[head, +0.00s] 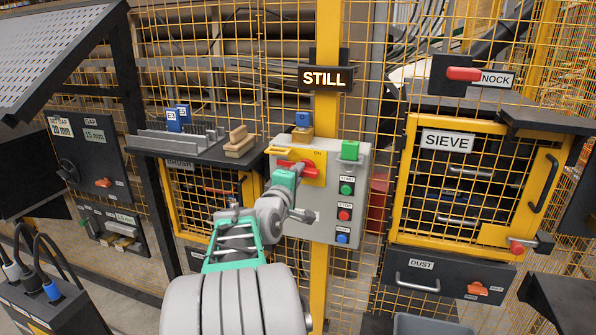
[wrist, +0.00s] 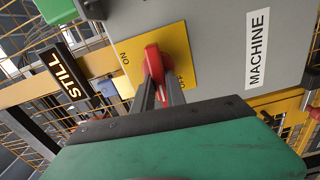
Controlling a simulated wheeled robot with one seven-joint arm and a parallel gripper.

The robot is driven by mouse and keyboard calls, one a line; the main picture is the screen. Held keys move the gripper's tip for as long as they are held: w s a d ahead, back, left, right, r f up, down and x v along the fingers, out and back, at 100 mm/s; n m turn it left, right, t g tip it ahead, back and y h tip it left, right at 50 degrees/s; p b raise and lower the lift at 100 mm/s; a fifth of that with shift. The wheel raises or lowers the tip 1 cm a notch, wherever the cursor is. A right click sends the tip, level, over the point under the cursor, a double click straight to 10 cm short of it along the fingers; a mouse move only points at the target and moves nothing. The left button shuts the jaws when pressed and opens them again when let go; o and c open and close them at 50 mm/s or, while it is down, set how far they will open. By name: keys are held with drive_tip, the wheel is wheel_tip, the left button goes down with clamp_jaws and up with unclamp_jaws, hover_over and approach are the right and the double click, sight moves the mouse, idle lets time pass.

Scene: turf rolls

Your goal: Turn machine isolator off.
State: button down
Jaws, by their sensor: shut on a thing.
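The machine isolator is a red rotary handle (head: 296,168) on a yellow plate (head: 316,180) at the top of the grey control box (head: 327,225). In the wrist view the red handle (wrist: 154,62) sits between the ON and OFF marks on the yellow plate (wrist: 178,38). It lies roughly crosswise in the head view. My gripper (head: 288,176) reaches up to it from the front. In the wrist view both fingers (wrist: 160,90) are shut on the handle. The arm hides part of the plate in the head view.
Green, red and blue push buttons (head: 344,213) sit below on the same box. A lit STILL sign (head: 326,78) hangs above it. A shelf (head: 190,147) with wooden blocks is close on the left. A yellow-framed SIEVE door (head: 412,180) stands on the right.

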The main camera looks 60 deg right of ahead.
drive_tip(key=shift+n, duration=0.5)
drive_tip(key=c, duration=1.4)
unclamp_jaws()
drive_tip(key=shift+o, duration=0.2)
drive_tip(key=shift+a, duration=0.1)
drive_tip(key=s+a, duration=0.1)
drive_tip(key=a, duration=0.6)
drive_tip(key=shift+a+b, duration=0.3)
drive_tip(key=shift+b, duration=0.05)
drive_tip(key=shift+s, duration=0.1)
